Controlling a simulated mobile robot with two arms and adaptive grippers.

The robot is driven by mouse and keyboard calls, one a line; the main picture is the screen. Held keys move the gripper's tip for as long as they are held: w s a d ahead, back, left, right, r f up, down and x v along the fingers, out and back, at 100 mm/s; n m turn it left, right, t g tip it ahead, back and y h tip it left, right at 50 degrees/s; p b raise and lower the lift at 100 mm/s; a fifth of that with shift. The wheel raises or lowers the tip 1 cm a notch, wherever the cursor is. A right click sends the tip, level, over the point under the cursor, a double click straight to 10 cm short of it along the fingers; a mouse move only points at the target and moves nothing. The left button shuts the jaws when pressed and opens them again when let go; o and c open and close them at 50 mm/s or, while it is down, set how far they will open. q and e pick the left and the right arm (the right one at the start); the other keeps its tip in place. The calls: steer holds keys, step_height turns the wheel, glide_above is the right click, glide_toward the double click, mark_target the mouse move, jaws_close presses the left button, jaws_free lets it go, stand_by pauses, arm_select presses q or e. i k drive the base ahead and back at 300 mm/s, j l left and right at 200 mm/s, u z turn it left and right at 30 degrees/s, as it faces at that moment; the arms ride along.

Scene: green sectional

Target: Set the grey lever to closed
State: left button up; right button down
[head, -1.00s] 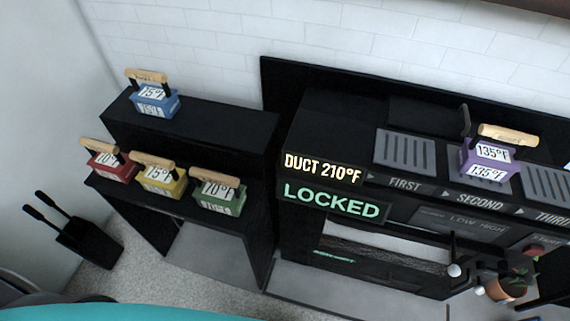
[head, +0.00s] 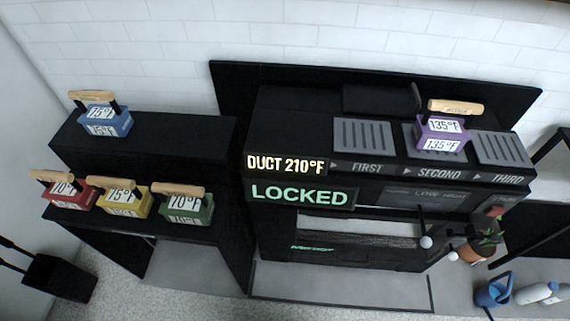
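No lever that is plainly grey can be picked out in the head view. A dark upright handle (head: 417,97) stands behind the purple block on the black machine (head: 380,185); its lower end is hidden. Two dark rods with pale ball ends, a left one (head: 426,242) and a right one (head: 452,257), stick out at the machine's front right. The slider panel (head: 428,195) marked LOW HIGH is dim. Lit signs read DUCT 210°F (head: 286,164) and LOCKED (head: 300,195). Neither gripper is in view.
A purple 135°F block (head: 440,135) sits on the SECOND vent. Red (head: 67,195), yellow (head: 122,201), green (head: 186,206) and blue (head: 105,122) blocks stand on the left black shelves. A potted plant (head: 478,250) and blue can (head: 493,291) are at right.

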mark_target(426, 241)
steer(key=z, duration=1.5)
